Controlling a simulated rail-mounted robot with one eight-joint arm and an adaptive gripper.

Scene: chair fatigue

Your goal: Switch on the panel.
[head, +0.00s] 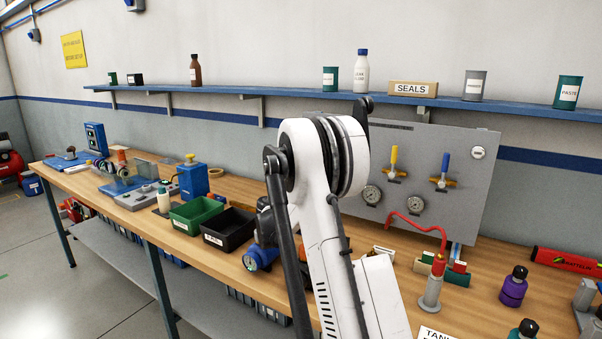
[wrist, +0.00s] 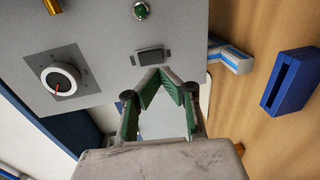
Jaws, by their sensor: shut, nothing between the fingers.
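In the wrist view a grey panel (wrist: 100,25) fills the upper left. It carries a dark rectangular rocker-like switch (wrist: 150,57), a green round button or lamp (wrist: 141,10) and a white-faced dial (wrist: 60,78) with a red pointer. My gripper (wrist: 165,74) is shut and empty, its green-padded fingertips together just below the switch in the picture. I cannot tell whether they touch it. In the head view a grey panel (head: 335,125) with gauges and valves stands on the bench, partly hidden by my arm. My gripper is hidden there.
In the wrist view a blue slotted block (wrist: 290,80) and a blue-and-white piece (wrist: 231,56) lie on the wooden bench. In the head view, a green bin (head: 196,214), a black bin (head: 229,230) and a red hose (head: 410,219) are near my arm.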

